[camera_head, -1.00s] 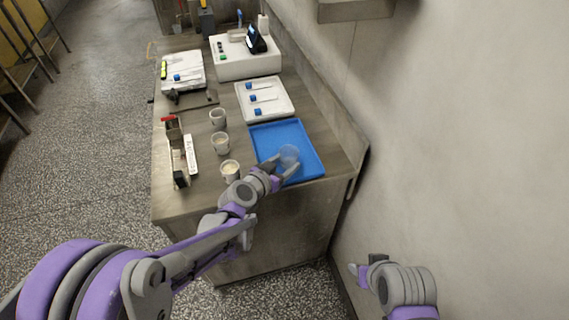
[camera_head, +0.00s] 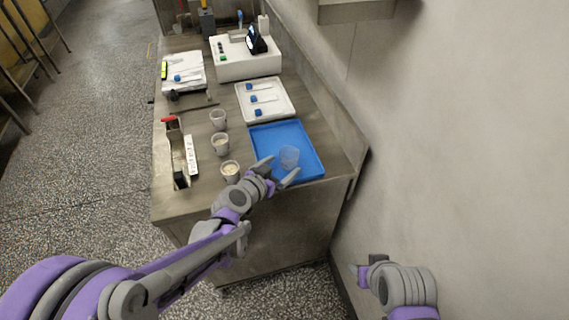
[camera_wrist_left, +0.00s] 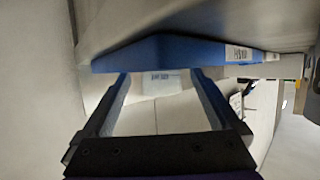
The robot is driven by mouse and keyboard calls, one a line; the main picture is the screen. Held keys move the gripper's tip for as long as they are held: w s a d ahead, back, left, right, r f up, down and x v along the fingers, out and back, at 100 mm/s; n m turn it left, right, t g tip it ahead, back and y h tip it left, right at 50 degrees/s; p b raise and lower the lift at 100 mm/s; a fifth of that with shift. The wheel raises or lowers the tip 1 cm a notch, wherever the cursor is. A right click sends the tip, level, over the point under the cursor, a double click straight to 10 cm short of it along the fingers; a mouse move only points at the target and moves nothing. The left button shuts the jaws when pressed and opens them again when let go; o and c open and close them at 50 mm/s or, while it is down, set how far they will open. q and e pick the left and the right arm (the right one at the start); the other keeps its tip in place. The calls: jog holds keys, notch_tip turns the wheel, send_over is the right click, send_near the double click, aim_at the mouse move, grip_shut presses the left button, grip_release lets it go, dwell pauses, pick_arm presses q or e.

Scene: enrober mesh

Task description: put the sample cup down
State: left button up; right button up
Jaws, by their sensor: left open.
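The clear sample cup (camera_head: 289,157) stands in the blue tray (camera_head: 262,135), near the tray's front right part. My left gripper (camera_head: 281,172) is open at the tray's front edge, with its fingertips just short of the cup and nothing held. In the left wrist view the open fingers (camera_wrist_left: 160,76) point toward a pale translucent shape below the blue tray edge (camera_wrist_left: 165,50); I cannot tell for sure that it is the cup. My right gripper (camera_head: 361,274) hangs low by the wall, and its jaws are too small to read.
Several filled grey cups, one of them (camera_head: 220,144) in the middle, stand in a row left of the tray. A white tray with blue-capped items (camera_head: 264,98) lies behind it. A rack (camera_head: 180,158) stands at the left edge. The wall is close on the right.

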pick_arm(q)
jog(key=s+a+n+g+y, duration=0.3)
jog(key=s+a, duration=0.4)
jog(key=s, duration=0.6)
jog(key=s+a+n+g+y, duration=0.3)
jog(key=s+a, duration=0.5)
jog(key=s, duration=0.6)
jog(key=shift+s+f+g+y+p, duration=0.25)
jog(key=shift+f+g+y+p, duration=0.05)
jog(key=shift+f+y+p, duration=0.15)
